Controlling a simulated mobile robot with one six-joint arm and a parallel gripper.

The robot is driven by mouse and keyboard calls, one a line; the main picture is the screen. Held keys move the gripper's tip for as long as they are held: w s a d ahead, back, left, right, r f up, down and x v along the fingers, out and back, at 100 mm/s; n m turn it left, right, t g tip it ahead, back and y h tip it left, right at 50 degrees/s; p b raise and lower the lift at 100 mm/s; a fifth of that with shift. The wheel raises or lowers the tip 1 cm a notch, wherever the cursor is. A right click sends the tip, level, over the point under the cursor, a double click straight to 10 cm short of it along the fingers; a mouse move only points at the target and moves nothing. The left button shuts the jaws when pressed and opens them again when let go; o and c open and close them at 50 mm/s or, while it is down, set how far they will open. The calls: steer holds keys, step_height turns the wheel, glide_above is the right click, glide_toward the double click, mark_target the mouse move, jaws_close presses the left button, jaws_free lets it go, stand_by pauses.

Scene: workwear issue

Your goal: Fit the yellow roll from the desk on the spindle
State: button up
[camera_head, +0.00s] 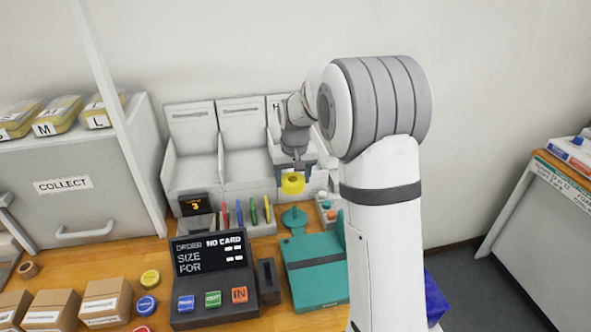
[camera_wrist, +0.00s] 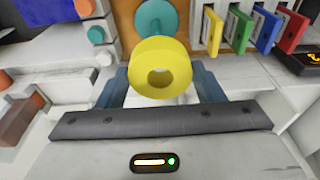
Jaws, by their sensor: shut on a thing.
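My gripper (camera_head: 292,176) is shut on the yellow roll (camera_head: 293,183) and holds it in the air above the desk. In the wrist view the yellow roll (camera_wrist: 160,68) sits between the two blue fingers of my gripper (camera_wrist: 162,85), its centre hole facing the camera. The teal spindle (camera_head: 294,219) stands on the desk below the roll, apart from it. In the wrist view the spindle (camera_wrist: 157,17) shows just beyond the roll, partly hidden by it.
White bins (camera_head: 222,150) stand behind. A small tray with orange and teal pieces (camera_head: 329,207) is to the right.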

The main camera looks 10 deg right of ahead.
steer(key=b, duration=0.4)
glide_above(295, 207)
steer(key=shift+w+f, duration=0.15)
steer(key=shift+f, duration=2.6)
steer(key=shift+f, duration=0.2)
steer(key=shift+f+b, duration=1.9)
steer(key=shift+f, duration=0.8)
steer(key=o, duration=1.1)
steer(key=shift+r, duration=0.1)
steer(key=shift+r+p, duration=2.85)
steer(key=shift+r, duration=1.55)
